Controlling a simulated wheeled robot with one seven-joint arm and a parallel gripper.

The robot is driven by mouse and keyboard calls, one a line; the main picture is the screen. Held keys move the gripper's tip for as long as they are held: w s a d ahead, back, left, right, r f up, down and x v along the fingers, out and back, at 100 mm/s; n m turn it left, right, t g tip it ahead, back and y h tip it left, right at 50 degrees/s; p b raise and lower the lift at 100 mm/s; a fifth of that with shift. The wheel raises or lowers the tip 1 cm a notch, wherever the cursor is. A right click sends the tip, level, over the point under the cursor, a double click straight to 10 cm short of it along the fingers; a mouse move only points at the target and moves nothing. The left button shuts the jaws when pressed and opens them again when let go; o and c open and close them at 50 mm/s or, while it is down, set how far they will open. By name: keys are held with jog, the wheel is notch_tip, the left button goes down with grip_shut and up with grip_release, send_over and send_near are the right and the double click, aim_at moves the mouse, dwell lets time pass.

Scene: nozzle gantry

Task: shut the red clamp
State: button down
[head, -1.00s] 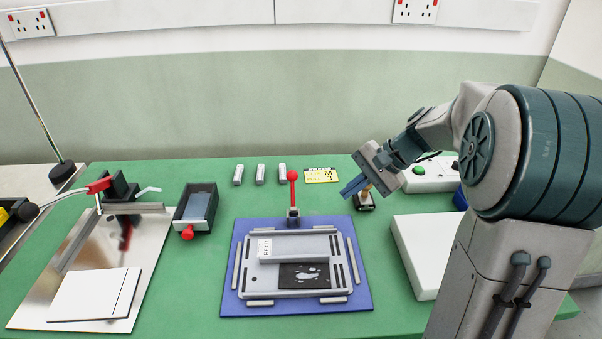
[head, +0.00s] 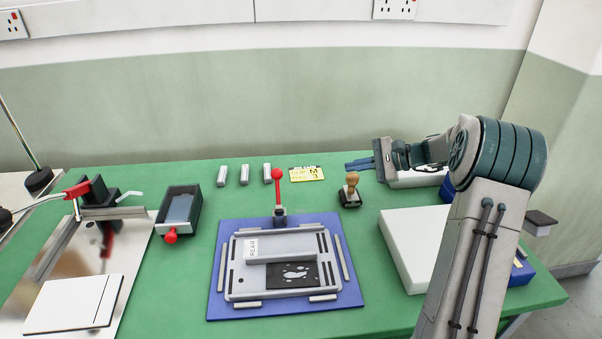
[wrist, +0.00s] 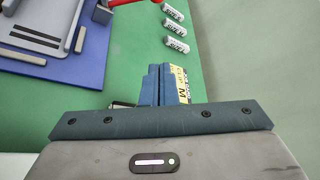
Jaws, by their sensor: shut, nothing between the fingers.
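The red clamp (head: 277,195) stands at the back edge of the blue base plate (head: 215,290), with its red-topped lever upright. Below it a grey frame (head: 232,270) marked REAR lies on the plate, with a grey bar and a dark patterned panel. My gripper (head: 348,164) is to the right of the clamp, apart from it, fingers level and pointing left. In the wrist view my blue fingers (wrist: 164,72) are together and empty. A red piece, likely the clamp's lever, is cut off at that view's top edge.
A wooden-handled stamp (head: 351,190) stands just below my gripper. A yellow card (head: 306,173) and small grey blocks (head: 244,175) lie behind the clamp. A white box (head: 400,240) is at right. At left are a dark tray (head: 165,215) and a red-handled fixture (head: 90,195).

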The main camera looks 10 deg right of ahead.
aim_at(278, 192)
jog(key=p+x, duration=0.2)
jog(key=x, duration=1.8)
jog(key=shift+a+p, duration=0.15)
jog(key=shift+p, duration=0.2)
jog(key=shift+s+a+r+p, duration=0.2)
jog(key=shift+s+r+p, duration=0.4)
jog(key=shift+s+r, duration=0.8)
jog(key=shift+d+r+b, duration=0.1)
jog(key=shift+d+b, duration=0.05)
jog(key=shift+b, duration=0.6)
jog(key=shift+s+r+n+b, duration=0.1)
jog(key=shift+r+n+b, duration=0.1)
jog(key=shift+n+b, duration=0.15)
